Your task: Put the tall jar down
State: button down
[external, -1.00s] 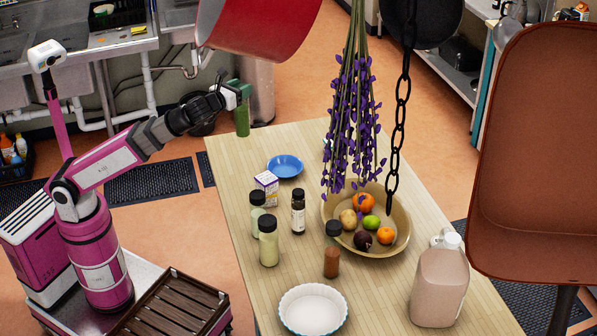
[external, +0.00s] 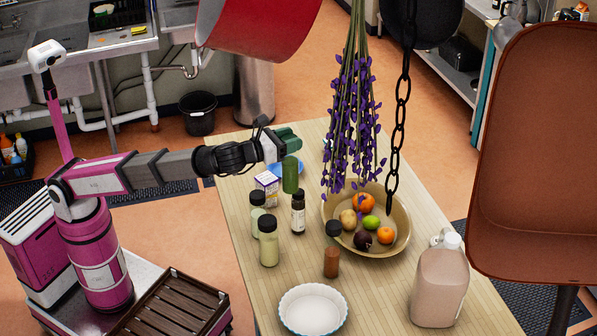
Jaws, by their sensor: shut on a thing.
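The tall jar (external: 290,176) is green and upright. It hangs below my gripper (external: 287,147), which is shut on its top end. The jar is over the back left part of the wooden table (external: 235,215), in front of the blue plate (external: 275,168) in this view, and hides much of it. I cannot tell whether the jar's bottom touches the table or how high it is above it.
A small carton (external: 267,186), a dark bottle (external: 298,212) and pale jars (external: 268,243) stand close to the held jar. A fruit bowl (external: 345,240), hanging flowers (external: 352,120) and a chain (external: 400,120) are to the right. The table's back edge is clear.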

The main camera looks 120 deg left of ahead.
jog(key=w+d+f+m+t+h, duration=0.1)
jog(key=w+d+m+t+h, duration=0.15)
jog(key=w+d, duration=1.2)
jog(key=w+d+f, duration=0.3)
jog(key=d+f, duration=0.8)
jog(key=f, duration=0.5)
jog(key=shift+d+f, duration=0.25)
jog(key=shift+d, duration=0.15)
jog(key=shift+w+f, duration=0.1)
jog(key=shift+f, duration=0.05)
jog(key=shift+c, duration=2.4)
grip_release()
jog(key=v, duration=1.2)
